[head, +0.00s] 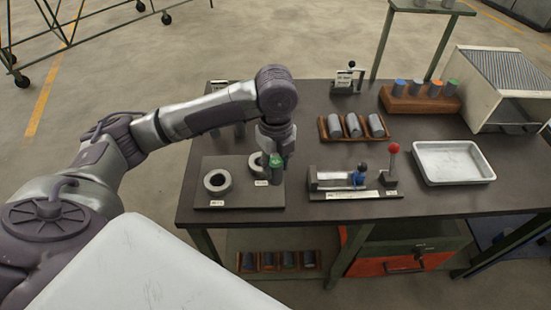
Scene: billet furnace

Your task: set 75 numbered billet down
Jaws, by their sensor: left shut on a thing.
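My left gripper (277,150) comes down from above at the left part of the dark table. It is shut on a grey billet with a green top (276,175), held upright. No number can be read on it. The billet is over the right part of a dark grey plate (236,195) that bears two rings. The left ring (217,181) stands clear. The right ring (256,162) is partly hidden behind the gripper and billet. I cannot tell whether the billet touches the plate. My right gripper is not in view.
A wooden tray with several grey billets (352,125) lies right of the gripper. A fixture with a red-knobbed lever (393,150) stands in front of it. A white tray (451,162) and a wooden rack with coloured-top billets (419,100) are farther right. Several billets (268,260) sit on the lower shelf.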

